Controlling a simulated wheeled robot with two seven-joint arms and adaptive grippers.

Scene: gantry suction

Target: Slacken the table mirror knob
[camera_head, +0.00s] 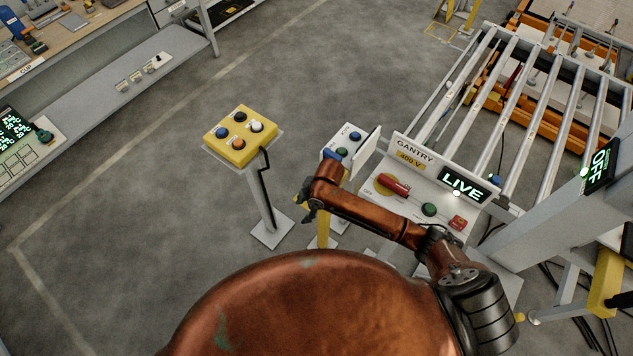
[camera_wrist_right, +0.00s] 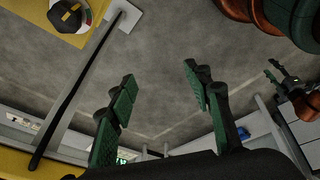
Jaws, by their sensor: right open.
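I cannot make out a mirror in either view, nor tell which knob belongs to it. In the right wrist view a black knob (camera_wrist_right: 68,14) with a coloured scale sits on a yellow panel at the upper left, clear of my fingers. My right gripper (camera_head: 309,209) hangs in the middle of the head view, right of the yellow button box. Its green-padded fingers (camera_wrist_right: 160,98) are apart, with only floor showing between them. Dark fingers at the right edge of the right wrist view seem to be my left gripper (camera_wrist_right: 280,75); their opening is unclear.
The yellow button box (camera_head: 240,137) stands on a post left of my right arm. The gantry console (camera_head: 399,186), its LIVE sign (camera_head: 464,185) lit, is close on the right, before a roller conveyor (camera_head: 510,85).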

